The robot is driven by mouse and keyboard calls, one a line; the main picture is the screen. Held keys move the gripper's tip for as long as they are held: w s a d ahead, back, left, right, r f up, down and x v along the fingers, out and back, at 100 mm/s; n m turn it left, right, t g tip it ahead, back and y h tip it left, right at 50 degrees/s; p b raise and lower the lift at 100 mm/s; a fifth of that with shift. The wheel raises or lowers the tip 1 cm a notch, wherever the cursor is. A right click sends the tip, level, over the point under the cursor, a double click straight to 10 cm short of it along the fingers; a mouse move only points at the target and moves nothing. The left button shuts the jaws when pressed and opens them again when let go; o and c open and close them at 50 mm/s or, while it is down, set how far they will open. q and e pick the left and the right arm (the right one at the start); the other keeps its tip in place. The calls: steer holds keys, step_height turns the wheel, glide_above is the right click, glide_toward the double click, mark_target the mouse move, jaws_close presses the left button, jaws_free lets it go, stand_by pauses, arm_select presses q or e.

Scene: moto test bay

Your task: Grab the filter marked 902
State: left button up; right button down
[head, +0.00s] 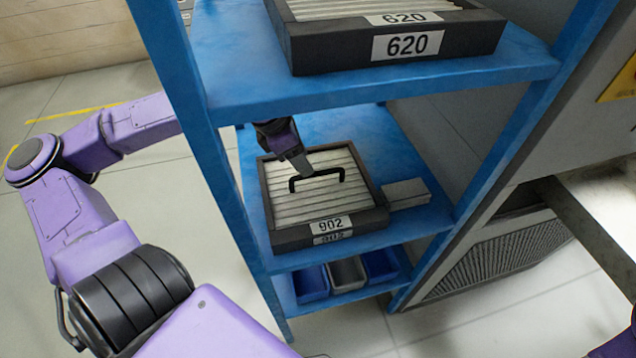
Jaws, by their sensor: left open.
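The filter marked 902 (289,209) lies flat on the middle shelf of the blue rack. It has a dark frame, pale pleats, a black handle on top and 902 labels on its front edge. My left arm reaches into the rack from the left side, partly behind the blue post. My left gripper (301,165) is open above the filter, at the left part of the handle. Whether the fingers straddle or touch the handle is hard to tell. My right gripper is not in view.
A filter marked 620 (392,52) sits on the upper shelf (400,88), above my gripper. A small grey block (407,193) lies right of the 902 filter. Blue and grey bins (347,275) are below. A grey machine stands right of the rack (520,240).

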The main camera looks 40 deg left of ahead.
mark_target(317, 172)
arm_select(q)
steer(key=shift+w+d, duration=0.3)
steer(key=shift+d, duration=0.1)
steer(key=x, duration=0.5)
steer(key=shift+w, duration=0.15)
steer(key=shift+f, duration=0.25)
jaws_close()
stand_by(1.4)
